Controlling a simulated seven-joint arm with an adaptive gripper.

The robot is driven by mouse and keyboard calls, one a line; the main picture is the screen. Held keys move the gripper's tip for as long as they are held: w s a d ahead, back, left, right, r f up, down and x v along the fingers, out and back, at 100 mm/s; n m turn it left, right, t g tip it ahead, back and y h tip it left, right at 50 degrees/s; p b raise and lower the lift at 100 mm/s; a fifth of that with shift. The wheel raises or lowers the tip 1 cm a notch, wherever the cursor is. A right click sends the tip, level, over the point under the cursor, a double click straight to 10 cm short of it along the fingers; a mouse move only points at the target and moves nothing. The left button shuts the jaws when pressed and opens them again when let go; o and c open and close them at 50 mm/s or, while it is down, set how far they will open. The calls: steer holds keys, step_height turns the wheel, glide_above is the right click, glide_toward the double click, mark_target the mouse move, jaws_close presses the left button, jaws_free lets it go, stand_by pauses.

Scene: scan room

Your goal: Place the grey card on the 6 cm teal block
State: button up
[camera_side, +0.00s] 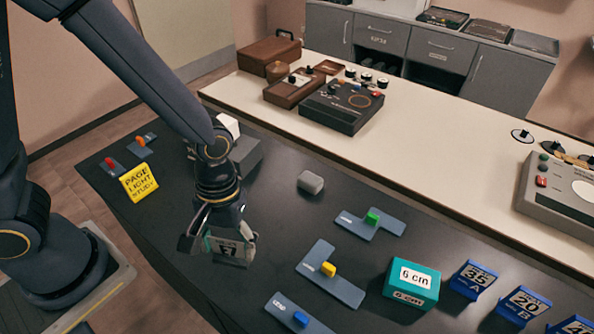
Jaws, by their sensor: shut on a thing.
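My gripper (219,243) points down over the left part of the dark table and is shut on the grey card (231,250), which carries dark printed marks. The fingers hide part of the card, and I cannot tell whether its lower edge touches the table. The teal block (399,297), labelled "6 cm" on its top and front, stands on the table at the lower right, well to the right of my gripper. Its top is bare apart from the label.
Blue-grey plates with a green (372,216), a yellow (328,269) and a blue knob (300,319) lie left of the teal block. Blue numbered stands (473,280) are at its right. A small grey block (311,182) and a yellow sign (139,182) also stand on the table.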

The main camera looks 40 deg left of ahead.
steer(key=w+d+r+n+t, duration=0.1)
steer(key=w+d+r+n, duration=0.1)
steer(key=d+r+n, duration=0.3)
steer(key=w+d+r+n+h, duration=0.1)
steer(key=w+d+n, duration=0.25)
steer(key=d, duration=0.25)
steer(key=w+d+r+n+t, duration=0.1)
steer(key=w+d+r+n, duration=0.15)
steer(key=d+n, duration=0.3)
steer(key=m, duration=0.1)
glide_toward(400, 284)
steer(key=shift+s+f, duration=0.1)
steer(key=shift+s, duration=0.1)
steer(key=shift+w+d+f, duration=0.25)
steer(key=shift+d+f, duration=0.05)
steer(key=shift+f, duration=0.1)
steer(key=shift+w+f, duration=0.1)
steer(key=shift+f, duration=1.55)
